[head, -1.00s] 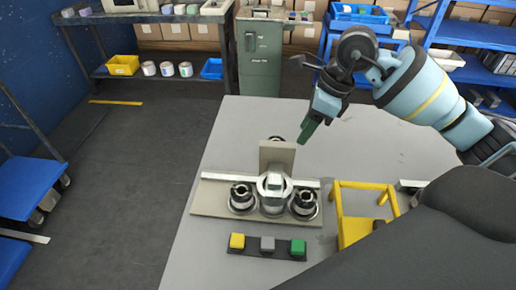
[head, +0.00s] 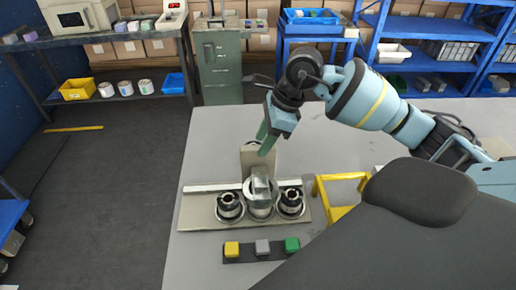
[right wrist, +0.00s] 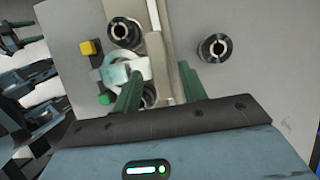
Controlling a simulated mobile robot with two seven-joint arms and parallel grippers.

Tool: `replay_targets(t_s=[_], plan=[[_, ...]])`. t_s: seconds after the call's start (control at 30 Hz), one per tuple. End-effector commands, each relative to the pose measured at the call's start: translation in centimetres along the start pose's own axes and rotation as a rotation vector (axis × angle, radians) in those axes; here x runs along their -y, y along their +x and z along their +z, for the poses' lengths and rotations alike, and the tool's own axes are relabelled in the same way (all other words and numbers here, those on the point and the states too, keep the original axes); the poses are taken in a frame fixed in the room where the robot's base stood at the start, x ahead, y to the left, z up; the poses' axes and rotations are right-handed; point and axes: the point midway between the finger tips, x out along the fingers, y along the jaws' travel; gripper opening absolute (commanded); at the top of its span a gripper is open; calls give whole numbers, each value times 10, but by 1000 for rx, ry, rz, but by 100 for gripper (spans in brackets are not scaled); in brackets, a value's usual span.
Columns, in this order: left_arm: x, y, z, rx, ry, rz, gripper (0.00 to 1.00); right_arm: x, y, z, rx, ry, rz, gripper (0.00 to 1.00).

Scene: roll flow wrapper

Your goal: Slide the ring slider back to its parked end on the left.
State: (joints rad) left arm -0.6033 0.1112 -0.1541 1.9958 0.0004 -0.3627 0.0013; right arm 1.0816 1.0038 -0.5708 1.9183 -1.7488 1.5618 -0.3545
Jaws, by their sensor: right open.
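The ring slider (head: 259,207) is a pale metal ring with a grey block on top, at the middle of the wrapper's base plate (head: 196,217). It stands between two dark spindles (head: 230,206) (head: 291,203), in front of an upright beige plate (head: 251,160). My right gripper (head: 267,142) is open and above the back of the wrapper, its green fingers pointing down by the upright plate. In the right wrist view, the open fingers (right wrist: 158,74) straddle the plate and rail area, and the pale ring (right wrist: 122,72) is left of them, partly hidden.
A button strip with yellow (head: 232,249), grey (head: 263,247) and green (head: 292,245) buttons lies in front of the wrapper. A yellow frame (head: 319,202) stands to its right.

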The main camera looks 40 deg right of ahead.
Motion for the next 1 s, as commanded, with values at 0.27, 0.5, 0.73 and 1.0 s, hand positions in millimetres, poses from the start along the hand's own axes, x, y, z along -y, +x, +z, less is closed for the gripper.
replay_targets(t_s=[0.27, 0.5, 0.73, 1.0], plan=[[0, -1, -2, -4, 0, 0, 59, 0, 32, 0, 0, 1, 1, 42], [0, -1, -2, -4, 0, -1, 59, 0, 38, 0, 0, 0, -1, 42], [0, 0, -1, -2, 0, -1, 59, 0, 38, 0, 0, 0, -1, 29], [0, 0, 0, 0, 0, -1, 59, 0, 38, 0, 0, 0, -1, 0]])
